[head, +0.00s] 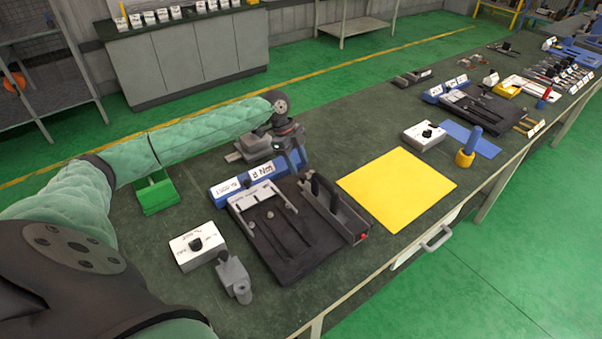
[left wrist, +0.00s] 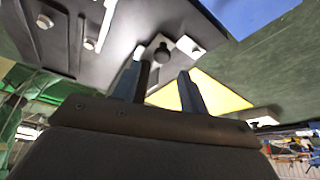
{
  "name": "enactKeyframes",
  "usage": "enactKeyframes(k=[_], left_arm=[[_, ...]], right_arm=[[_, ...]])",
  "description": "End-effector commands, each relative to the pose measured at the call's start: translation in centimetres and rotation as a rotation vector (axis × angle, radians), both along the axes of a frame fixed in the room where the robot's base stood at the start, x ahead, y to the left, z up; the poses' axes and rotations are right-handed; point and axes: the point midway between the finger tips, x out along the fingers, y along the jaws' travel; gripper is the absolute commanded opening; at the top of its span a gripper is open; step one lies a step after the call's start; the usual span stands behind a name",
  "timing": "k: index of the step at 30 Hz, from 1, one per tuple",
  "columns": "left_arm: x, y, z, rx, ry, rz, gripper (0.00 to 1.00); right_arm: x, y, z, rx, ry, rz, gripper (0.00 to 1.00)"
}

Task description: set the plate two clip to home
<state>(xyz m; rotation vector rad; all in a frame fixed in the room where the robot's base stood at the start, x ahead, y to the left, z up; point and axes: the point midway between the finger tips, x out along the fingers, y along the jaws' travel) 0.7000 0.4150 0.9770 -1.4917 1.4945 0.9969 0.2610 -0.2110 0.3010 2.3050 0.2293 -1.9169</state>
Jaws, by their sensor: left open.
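A black fixture plate (head: 272,245) lies on the bench in the head view. It carries a pale clip bar (head: 262,196) along its far left side and a dark upright bracket (head: 335,212) on its right. I cannot tell which part is the plate two clip. My left gripper (head: 299,157) is open, just beyond the plate's far edge, by the blue labelled block (head: 228,190). In the left wrist view, the open fingers (left wrist: 165,88) are apart with nothing between them. A dark knob (left wrist: 163,50) on a pale part shows beyond them. My right gripper is not in view.
A yellow sheet (head: 398,186) lies right of the plate. A white switch box (head: 197,246), a grey block (head: 234,278) and a green holder (head: 157,193) stand to the left. A second black fixture (head: 487,113) is farther right.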

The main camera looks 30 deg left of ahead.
Motion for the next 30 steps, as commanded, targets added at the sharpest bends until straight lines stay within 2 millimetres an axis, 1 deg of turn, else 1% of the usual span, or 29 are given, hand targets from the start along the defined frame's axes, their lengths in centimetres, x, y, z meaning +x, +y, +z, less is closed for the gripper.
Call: enactKeyframes(k=[3, 9, 14, 26, 28, 30], left_arm=[[0.1, 0.6, 1.1, 0.002, -0.002, 0.0, 0.43], [0.0, 1.1, 2.5, 0.0, -0.001, 0.0, 0.43], [0.0, 1.1, 2.9, 0.0, 0.0, 0.0, 0.43], [0.0, 1.1, 2.8, 0.0, 0.0, 0.0, 0.43], [0.0, 1.1, 3.0, 0.0, 0.0, 0.0, 0.43], [0.0, 1.1, 3.4, 0.0, 0.0, 0.0, 0.43]], right_arm=[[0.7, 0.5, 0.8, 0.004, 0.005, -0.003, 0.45], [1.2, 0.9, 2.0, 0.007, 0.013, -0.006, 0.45], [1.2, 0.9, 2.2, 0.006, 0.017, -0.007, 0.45], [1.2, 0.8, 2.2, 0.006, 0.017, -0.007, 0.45], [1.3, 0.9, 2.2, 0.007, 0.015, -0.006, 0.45], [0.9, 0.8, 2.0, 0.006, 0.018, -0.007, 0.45]])
